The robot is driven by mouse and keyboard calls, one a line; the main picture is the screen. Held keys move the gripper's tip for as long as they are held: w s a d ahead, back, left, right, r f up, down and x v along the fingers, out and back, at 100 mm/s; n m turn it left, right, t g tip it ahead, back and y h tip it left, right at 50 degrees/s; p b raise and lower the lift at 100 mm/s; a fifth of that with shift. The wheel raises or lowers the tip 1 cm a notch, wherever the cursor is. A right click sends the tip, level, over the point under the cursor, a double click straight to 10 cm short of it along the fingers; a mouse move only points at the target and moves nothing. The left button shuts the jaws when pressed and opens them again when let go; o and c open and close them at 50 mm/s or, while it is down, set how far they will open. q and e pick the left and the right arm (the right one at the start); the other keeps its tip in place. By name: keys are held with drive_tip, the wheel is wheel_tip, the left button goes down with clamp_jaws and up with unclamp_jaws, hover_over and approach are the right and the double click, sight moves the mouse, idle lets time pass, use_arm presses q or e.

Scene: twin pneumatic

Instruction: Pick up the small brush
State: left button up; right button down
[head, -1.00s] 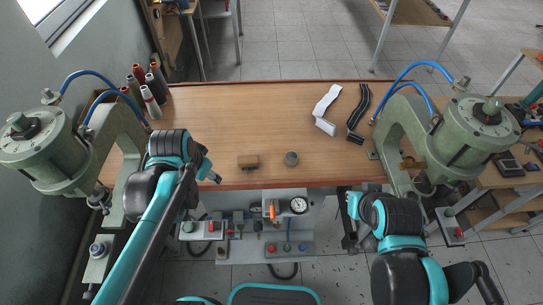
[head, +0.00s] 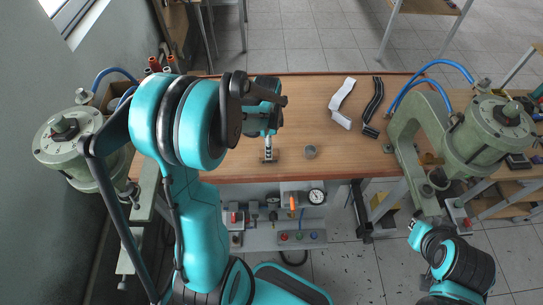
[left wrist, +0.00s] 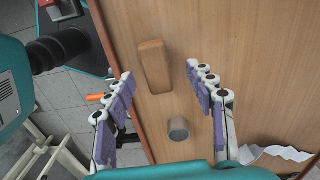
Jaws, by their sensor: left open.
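The small brush (left wrist: 153,66) is a brown wooden block in the left wrist view, with its long side running away from the camera. In the head view my left gripper covers most of it. My left gripper (left wrist: 158,74) is open, with its two purple-padded fingers on either side of the brush in the picture. No contact shows, and the height above the table is hard to tell. In the head view the left gripper (head: 268,147) points down near the table's front edge. My right gripper (head: 418,226) is low at the right, off the table; its fingers are not clear.
A small grey cylinder (head: 311,152) stands just right of the left gripper; it also shows in the left wrist view (left wrist: 178,129). A white strip (head: 342,105) and a black strip (head: 374,105) lie farther right. Green presses (head: 76,148) (head: 490,130) flank the wooden table (head: 225,165).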

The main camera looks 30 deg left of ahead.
use_arm(q)
drive_tip(key=f, duration=0.1)
drive_tip(key=f+b, duration=0.1)
drive_tip(key=f, duration=0.3)
drive_tip(key=shift+s+d, duration=0.1)
drive_tip(key=shift+d, duration=0.15)
clamp_jaws()
drive_tip(key=shift+r, duration=0.1)
wheel_tip(320, 180, up, 4)
drive_tip(key=shift+r+p, duration=0.2)
drive_tip(key=shift+p, duration=0.45)
drive_tip(key=w+d+r+p, duration=0.2)
drive_tip(key=d+r, duration=0.4)
drive_tip(key=d, duration=0.5)
drive_tip(key=shift+d+r, duration=0.2)
drive_tip(key=shift+r, duration=0.05)
